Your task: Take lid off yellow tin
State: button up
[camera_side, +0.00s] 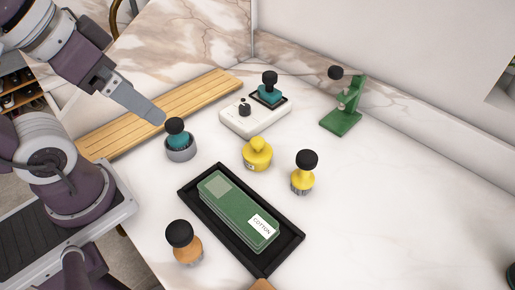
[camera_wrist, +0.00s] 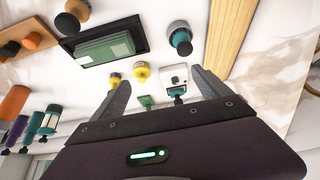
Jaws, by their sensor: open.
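The yellow tin (camera_side: 257,157) stands on the white marble top, with a yellow knobbed lid on it. In the wrist view the tin (camera_wrist: 141,70) shows small, between my two fingers and well beyond them. My gripper (camera_side: 152,113) is in the upper left of the side view, above the bench and well apart from the tin. In the wrist view its fingers (camera_wrist: 160,77) are spread with nothing between them.
A yellow brush with a black knob (camera_side: 303,178) stands right of the tin. A grey-and-teal pot (camera_side: 179,147) is near my gripper. A white device (camera_side: 240,121), green stand (camera_side: 343,112), black tray (camera_side: 278,258), orange brush (camera_side: 184,245) and wooden slats (camera_side: 195,98) surround it.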

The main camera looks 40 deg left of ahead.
jog(key=m+g, duration=0.6)
jog(key=m, duration=1.2)
send_over(257, 140)
jog(key=a, duration=0.1)
notch_tip(257, 140, down, 11)
jog(key=shift+a+r, duration=0.1)
jog(key=shift+r, duration=0.05)
jog(key=f, duration=0.4)
jog(key=d+f, duration=0.1)
jog(key=f, duration=0.1)
jog(key=shift+d+f, duration=0.1)
jog(key=shift+f, duration=0.3)
jog(key=c, duration=1.4)
